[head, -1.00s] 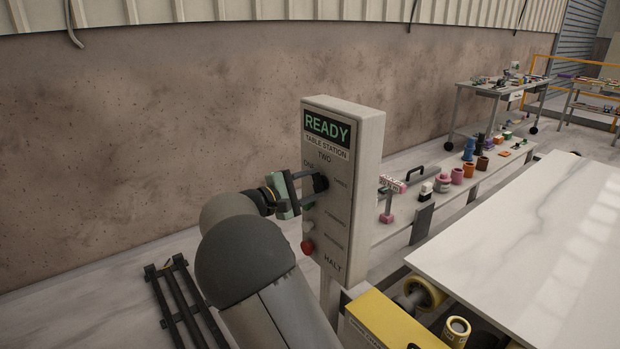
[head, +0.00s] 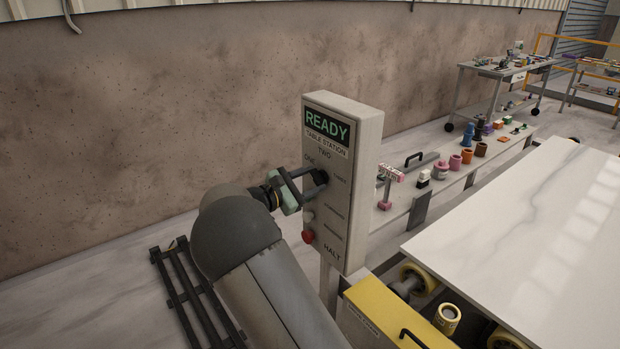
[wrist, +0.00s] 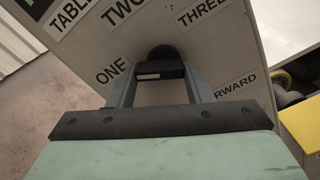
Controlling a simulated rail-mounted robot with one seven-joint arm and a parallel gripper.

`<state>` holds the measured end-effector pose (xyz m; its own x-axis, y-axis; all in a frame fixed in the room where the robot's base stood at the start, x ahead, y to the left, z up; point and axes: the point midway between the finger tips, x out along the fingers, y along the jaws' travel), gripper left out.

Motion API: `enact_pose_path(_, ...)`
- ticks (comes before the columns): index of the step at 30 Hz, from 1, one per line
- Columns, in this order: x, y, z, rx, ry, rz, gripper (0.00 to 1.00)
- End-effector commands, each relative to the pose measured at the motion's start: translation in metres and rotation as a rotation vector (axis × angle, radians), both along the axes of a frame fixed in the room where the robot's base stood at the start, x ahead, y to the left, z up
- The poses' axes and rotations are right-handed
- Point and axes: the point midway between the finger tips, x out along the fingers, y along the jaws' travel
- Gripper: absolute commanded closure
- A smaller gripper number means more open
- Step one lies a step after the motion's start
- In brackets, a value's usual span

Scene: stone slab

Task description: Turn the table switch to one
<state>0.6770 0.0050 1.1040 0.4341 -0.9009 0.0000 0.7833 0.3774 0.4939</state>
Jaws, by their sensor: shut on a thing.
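The table station panel (head: 340,215) is an upright grey box with a green READY sign. Its black rotary switch (head: 319,177) sits below the labels ONE, TWO and THREE. In the wrist view the switch (wrist: 159,68) shows as a dark knob with a pale mark, between the fingertips. My gripper (head: 312,180) is shut on the switch, coming from the left of the panel; it also shows in the wrist view (wrist: 158,72). The wrist view shows the ONE label (wrist: 112,72) just left of the fingers. Which label the switch points at, I cannot tell.
A red HALT button (head: 308,236) and a pale button (head: 308,216) sit below the switch. A white stone slab (head: 530,235) lies at right, with a yellow box (head: 385,312) in front. A bench with several coloured items stands behind the panel.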

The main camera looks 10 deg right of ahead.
Motion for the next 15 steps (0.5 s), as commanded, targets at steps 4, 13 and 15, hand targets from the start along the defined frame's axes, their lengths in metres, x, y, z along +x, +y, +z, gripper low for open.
enact_pose_path(4, 0.0, 0.0009, -0.0007, -0.003, 0.01, 0.002, 0.77)
enact_pose_path(13, -0.0001, 0.0009, -0.001, -0.004, 0.01, 0.002, 0.77)
enact_pose_path(15, -0.0001, 0.0009, -0.001, -0.004, 0.01, 0.002, 0.35)
